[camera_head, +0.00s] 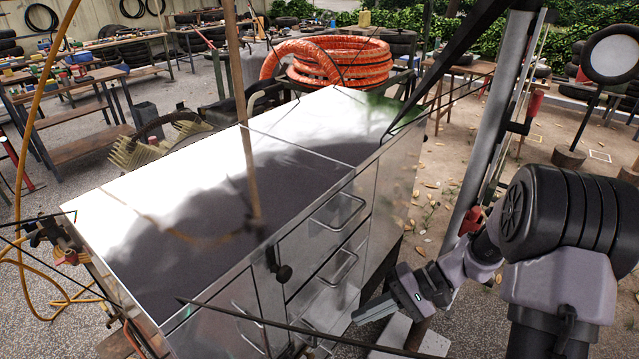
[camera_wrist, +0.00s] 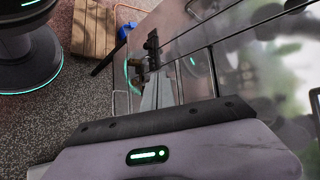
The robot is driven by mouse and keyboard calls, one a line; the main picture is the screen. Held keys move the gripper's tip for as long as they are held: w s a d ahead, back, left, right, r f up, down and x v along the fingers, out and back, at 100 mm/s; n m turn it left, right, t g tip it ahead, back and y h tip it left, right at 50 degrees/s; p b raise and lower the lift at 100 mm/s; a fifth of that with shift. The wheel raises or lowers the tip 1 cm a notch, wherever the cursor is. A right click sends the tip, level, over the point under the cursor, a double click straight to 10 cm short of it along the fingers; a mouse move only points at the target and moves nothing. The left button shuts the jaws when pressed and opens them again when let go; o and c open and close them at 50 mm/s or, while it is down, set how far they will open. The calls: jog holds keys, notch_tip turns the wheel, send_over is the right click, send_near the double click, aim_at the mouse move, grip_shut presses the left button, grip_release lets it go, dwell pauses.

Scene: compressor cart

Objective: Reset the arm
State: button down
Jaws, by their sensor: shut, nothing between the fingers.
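My gripper (camera_head: 358,316) is at the end of my arm, low in the right half of the head view. It is beside the drawer front of the metal cart (camera_head: 200,180), with its fingers pointing left. The fingers are together with nothing held. In the wrist view my gripper (camera_wrist: 158,92) shows as a narrow grey pair of fingers pointing up the picture. The cart's shiny front fills the right of that view. I cannot tell whether the fingertips touch the cart.
Drawer handles (camera_head: 338,212) stick out from the cart front near my arm. Orange coiled hose (camera_head: 325,62) sits behind the cart. A round lamp or mirror (camera_head: 611,54) stands at the far right. A wooden slatted piece (camera_wrist: 94,28) lies on the floor. Open ground lies right of the cart.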

jog(key=s+r+m+t+h, duration=0.1)
jog(key=s+r+t+h, duration=0.6)
jog(key=s+r, duration=0.8)
notch_tip(320, 180, up, 2)
jog(key=shift+s+r+m+h, duration=0.15)
jog(key=shift+s+m+h, duration=0.2)
jog(key=shift+h, duration=0.75)
